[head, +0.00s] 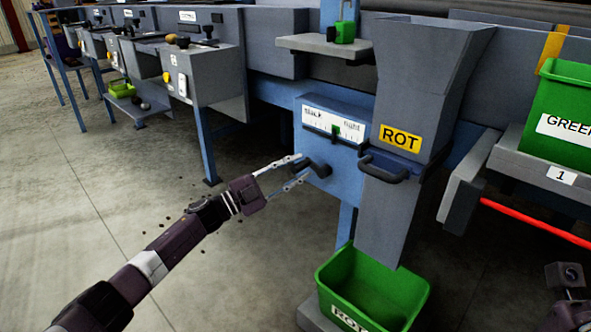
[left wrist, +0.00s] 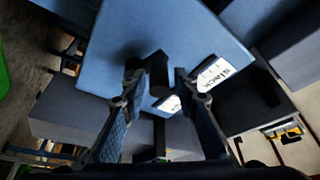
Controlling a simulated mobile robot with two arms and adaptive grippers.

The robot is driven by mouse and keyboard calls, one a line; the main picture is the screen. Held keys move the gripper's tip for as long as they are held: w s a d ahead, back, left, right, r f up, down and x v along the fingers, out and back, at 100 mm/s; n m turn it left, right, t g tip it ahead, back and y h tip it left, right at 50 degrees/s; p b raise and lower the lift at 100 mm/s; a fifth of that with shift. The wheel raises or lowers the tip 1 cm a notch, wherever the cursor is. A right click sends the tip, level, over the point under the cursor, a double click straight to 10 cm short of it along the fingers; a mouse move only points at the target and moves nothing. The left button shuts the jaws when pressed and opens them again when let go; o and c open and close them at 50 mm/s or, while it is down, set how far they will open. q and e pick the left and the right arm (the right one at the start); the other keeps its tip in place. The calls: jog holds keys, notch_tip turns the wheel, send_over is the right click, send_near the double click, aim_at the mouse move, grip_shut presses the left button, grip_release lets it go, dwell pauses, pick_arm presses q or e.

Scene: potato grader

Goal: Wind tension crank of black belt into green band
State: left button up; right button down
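The black crank (head: 318,169) sits on the front of a blue box (head: 345,185) below a white scale (head: 318,119). The scale reads "slack" at its left end and has a green band (head: 335,128) near its middle. I cannot make out the pointer. My left gripper (head: 295,172) is open at the crank's handle. In the left wrist view the dark handle (left wrist: 158,72) stands between the two fingertips (left wrist: 157,82), with a narrow gap seen on each side. Part of my right arm shows at the lower right edge; its fingers are out of view.
A grey chute labelled ROT (head: 425,80) with a black handle (head: 385,168) stands right of the crank. A green bin (head: 405,312) is below it. A green crate (head: 565,95) sits on a shelf at right. Open floor (head: 70,240) lies at left.

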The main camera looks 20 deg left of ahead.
pick_arm(q)
jog(key=shift+o, duration=0.3)
jog(key=shift+a+f, duration=0.1)
jog(key=shift+s+a+f, duration=0.1)
jog(key=shift+s+a, duration=0.1)
jog(key=shift+s, duration=0.05)
jog(key=v, duration=1.1)
jog(key=shift+s+a, duration=0.1)
jog(key=shift+s, duration=0.05)
